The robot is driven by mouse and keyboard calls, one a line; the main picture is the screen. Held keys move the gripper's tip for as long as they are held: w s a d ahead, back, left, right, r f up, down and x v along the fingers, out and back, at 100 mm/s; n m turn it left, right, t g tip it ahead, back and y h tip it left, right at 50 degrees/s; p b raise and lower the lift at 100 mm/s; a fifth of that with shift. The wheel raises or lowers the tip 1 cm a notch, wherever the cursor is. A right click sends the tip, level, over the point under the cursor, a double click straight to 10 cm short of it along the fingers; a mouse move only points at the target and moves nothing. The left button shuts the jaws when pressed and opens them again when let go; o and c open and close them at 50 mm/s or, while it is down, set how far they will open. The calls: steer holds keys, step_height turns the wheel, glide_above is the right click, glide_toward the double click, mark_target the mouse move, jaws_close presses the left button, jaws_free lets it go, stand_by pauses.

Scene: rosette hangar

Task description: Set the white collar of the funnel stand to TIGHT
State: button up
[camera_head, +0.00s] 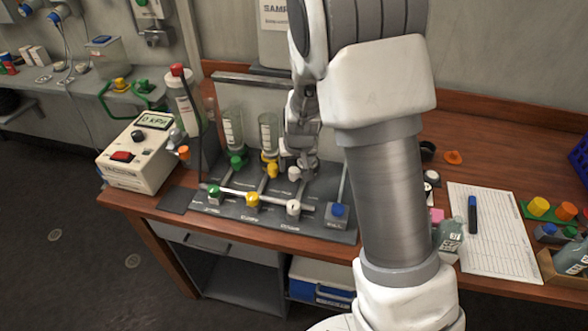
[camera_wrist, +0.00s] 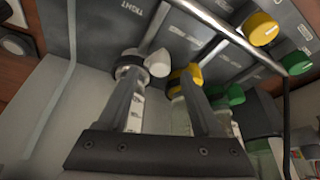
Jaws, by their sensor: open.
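The funnel stand (camera_head: 325,228) is a dark grey panel with green, yellow and white collars under upright clear funnels. The white collar (camera_head: 294,172) is at the right of that row; in the wrist view, its pale knob (camera_wrist: 157,63) lies just beyond and between my fingertips. A word that looks like TIGHT is printed on the panel near it, upside down in that view. My gripper (camera_wrist: 158,76) is open, one finger on each side of the knob's line; contact cannot be told. In the head view my gripper (camera_head: 303,158) is partly hidden by my arm.
The yellow collar (camera_wrist: 187,76) and green collar (camera_wrist: 236,95) are close beside my right finger in the wrist view. A front rail carries green, yellow and white knobs (camera_head: 293,207). A pressure box (camera_head: 135,150) stands left; a paper sheet (camera_head: 490,230) lies right.

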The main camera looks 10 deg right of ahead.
mark_target(294, 170)
steer(key=shift+x, duration=1.6)
jaws_close()
